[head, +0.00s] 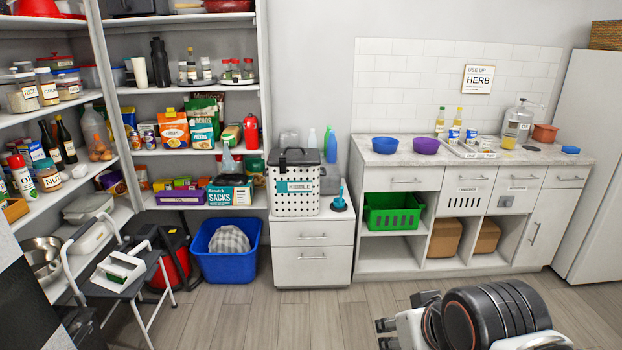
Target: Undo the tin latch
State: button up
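A white bin with dark dots (292,205), its black lid on and a small label on its front, stands on the white drawer cabinet; I take it to be the tin. The lid (305,158) looks closed and has a raised black handle. A small dark piece at the lid's front left edge may be the latch, but it is too small to tell its state. My gripper (387,334) is at the bottom edge, low over the floor and well apart from the bin. Its two dark fingertips stand apart with nothing seen between them.
The white drawer cabinet (312,254) stands between a blue tub (225,262) and a counter (450,152) with bowls and bottles. A blue-green object (340,200) sits right of the bin. A step stool (125,268) stands left. The floor before the cabinet is clear.

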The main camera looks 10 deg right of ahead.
aim_at(282, 161)
jog(key=i+l+u, duration=0.3)
jog(key=i, duration=0.25)
jog(key=i+j, duration=0.2)
jog(key=i, duration=0.35)
jog(key=i+j, duration=0.2)
jog(key=i, duration=0.35)
jog(key=i+j, duration=0.2)
jog(key=i, duration=0.3)
jog(key=i+j, duration=0.2)
jog(key=i, duration=0.35)
